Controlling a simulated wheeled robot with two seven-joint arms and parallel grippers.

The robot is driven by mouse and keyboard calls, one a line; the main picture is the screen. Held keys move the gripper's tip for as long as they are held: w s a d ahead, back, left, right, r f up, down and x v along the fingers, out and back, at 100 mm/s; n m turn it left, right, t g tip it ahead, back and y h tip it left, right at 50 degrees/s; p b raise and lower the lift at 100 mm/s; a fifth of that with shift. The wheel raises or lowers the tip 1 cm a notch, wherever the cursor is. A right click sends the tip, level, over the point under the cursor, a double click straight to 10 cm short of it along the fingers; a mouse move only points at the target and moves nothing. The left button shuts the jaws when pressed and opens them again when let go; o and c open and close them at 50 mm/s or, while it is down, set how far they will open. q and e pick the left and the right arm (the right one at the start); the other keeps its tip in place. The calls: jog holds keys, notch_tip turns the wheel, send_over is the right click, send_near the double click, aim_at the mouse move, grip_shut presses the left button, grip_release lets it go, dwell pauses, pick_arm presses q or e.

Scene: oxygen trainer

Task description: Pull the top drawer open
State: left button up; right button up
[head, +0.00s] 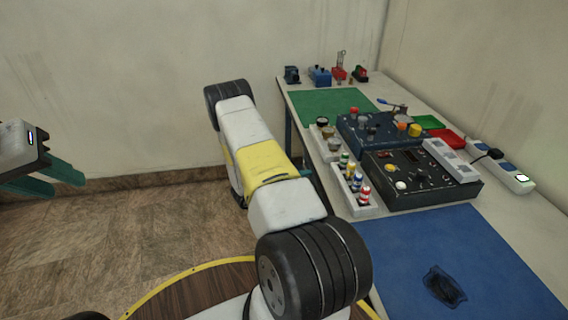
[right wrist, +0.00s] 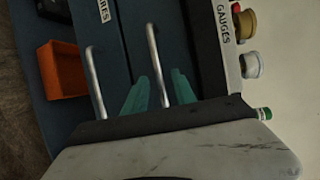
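In the right wrist view, which is turned on its side, the top drawer (right wrist: 135,42) is a dark blue-grey front beside the table edge. Its silver bar handle (right wrist: 154,50) runs lengthwise. My right gripper (right wrist: 161,88) has its two teal fingers on either side of this handle, with a gap between them. Whether either finger touches the bar is unclear. A second, lower handle (right wrist: 95,80) lies to the left. In the head view my right arm hides the drawers and most of that gripper. My left gripper (head: 45,180) is open and empty, far from the table.
The table carries a blue control box (head: 375,140), a black panel box (head: 425,180), trays of small bottles (head: 350,200) and a blue mat (head: 465,260). An orange bin (right wrist: 62,70) sits beside the lower drawer. Floor (head: 110,230) at left is clear.

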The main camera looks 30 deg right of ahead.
jog(key=shift+d+f, duration=0.1)
jog(key=shift+d, duration=0.4)
jog(key=shift+c, duration=0.4)
grip_shut()
dwell(0.7)
